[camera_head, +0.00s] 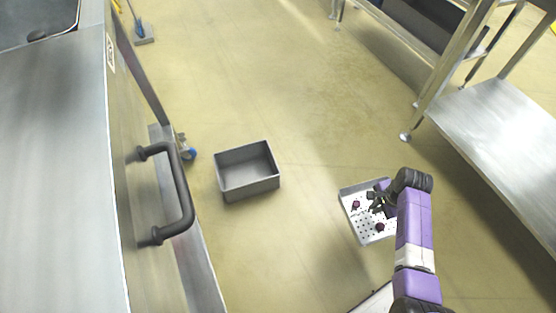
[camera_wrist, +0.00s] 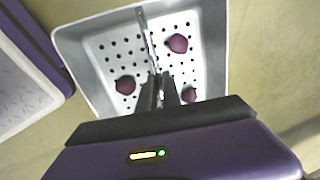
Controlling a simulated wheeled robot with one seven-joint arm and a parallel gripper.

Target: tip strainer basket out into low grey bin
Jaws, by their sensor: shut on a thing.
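The strainer basket (camera_head: 347,203) is a pale, shallow, square tray with a perforated floor, at the right of centre in the head view. It also shows in the wrist view (camera_wrist: 85,68), with three purple onion-like pieces (camera_wrist: 177,43) lying apart on its floor. My gripper (camera_head: 379,197) is over the basket. In the wrist view its dark fingers (camera_wrist: 160,88) are shut on a thin bar across the basket, seemingly its handle. The basket looks about level; its height above the floor is hard to tell. The low grey bin (camera_head: 247,188) stands on the floor to the left, open and empty.
A steel unit with a dark handle (camera_head: 185,195) runs along the left. A steel shelf (camera_head: 500,130) stands at the right. The floor (camera_head: 310,190) between basket and bin is clear.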

